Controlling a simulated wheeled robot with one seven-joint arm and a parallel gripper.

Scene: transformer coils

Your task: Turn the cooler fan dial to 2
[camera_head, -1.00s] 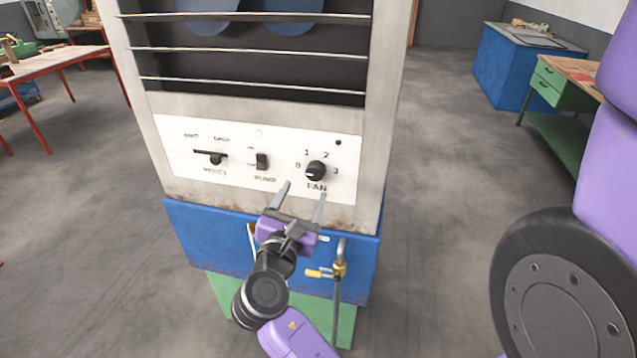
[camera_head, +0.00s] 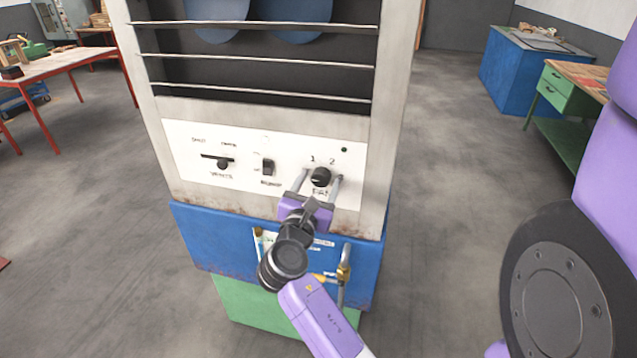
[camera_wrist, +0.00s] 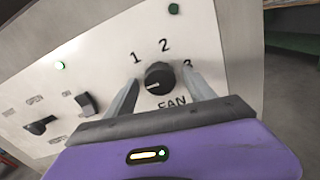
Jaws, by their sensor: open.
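The fan dial (camera_head: 320,177) is a round black knob on the cooler's white control panel (camera_head: 196,148), with 1 and 2 visible above it in the head view. In the wrist view the dial (camera_wrist: 159,77) has a pale pointer mark on its left side, away from the 2 at its top. The 3 is at its right, partly hidden, and the 0 is hidden. My gripper (camera_head: 320,180) is open at the panel, one finger on each side of the dial. In the wrist view the fingers of my gripper (camera_wrist: 162,94) flank the knob, with a gap visible on both sides.
A vent slider (camera_head: 222,164) and a black pump switch (camera_head: 267,167) sit left of the dial. A brass tap (camera_head: 344,272) sticks out of the blue base below. Open floor lies to both sides of the cooler.

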